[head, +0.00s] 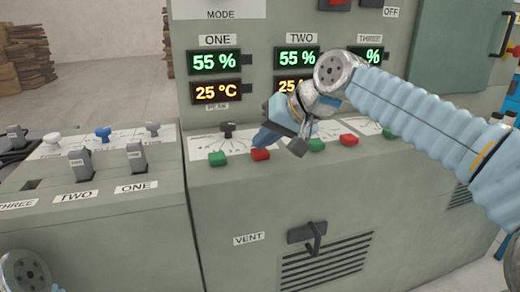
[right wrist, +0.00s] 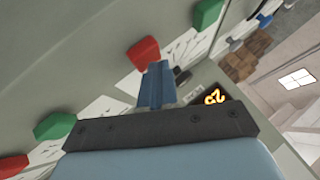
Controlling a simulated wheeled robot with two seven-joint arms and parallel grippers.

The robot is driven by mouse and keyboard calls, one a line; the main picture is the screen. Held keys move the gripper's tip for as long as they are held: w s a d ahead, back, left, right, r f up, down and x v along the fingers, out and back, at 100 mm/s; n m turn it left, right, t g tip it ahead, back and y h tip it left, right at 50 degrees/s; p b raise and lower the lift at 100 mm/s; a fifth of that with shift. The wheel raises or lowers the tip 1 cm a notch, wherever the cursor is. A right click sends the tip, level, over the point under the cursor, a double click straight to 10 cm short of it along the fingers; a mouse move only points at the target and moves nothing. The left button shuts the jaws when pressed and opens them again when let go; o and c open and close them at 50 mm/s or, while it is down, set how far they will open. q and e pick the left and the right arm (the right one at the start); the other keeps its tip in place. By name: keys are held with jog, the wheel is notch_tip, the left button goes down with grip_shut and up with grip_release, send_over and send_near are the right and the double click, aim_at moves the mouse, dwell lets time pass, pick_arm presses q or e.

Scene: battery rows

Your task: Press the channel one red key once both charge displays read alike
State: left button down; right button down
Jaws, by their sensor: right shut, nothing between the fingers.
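The channel one charge display (head: 214,62) reads 55 % in green, and the channel two charge display (head: 297,58) also reads 55 %. The channel one red key (head: 261,155) sits on the sloped panel, right of a green key (head: 218,159). My right gripper (head: 262,139) is shut and empty, its blue fingertips just above and behind that red key in the head view. In the right wrist view the shut fingers (right wrist: 157,75) are close beside the red key (right wrist: 143,53); I cannot tell whether they touch it. My left gripper is out of view.
My right forearm hides part of channel three's display (head: 373,56) and channel two's temperature. A black knob (head: 228,130) stands behind channel one's keys. Channel two's green key (head: 316,145) and red key (head: 349,140) are to the right. Levers (head: 81,163) stand on the left console.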

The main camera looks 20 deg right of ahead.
aim_at(264, 152)
jog(key=shift+r+p, duration=0.8)
jog(key=shift+p, duration=0.05)
notch_tip(264, 152, up, 5)
jog(key=p, duration=0.4)
dwell(0.5)
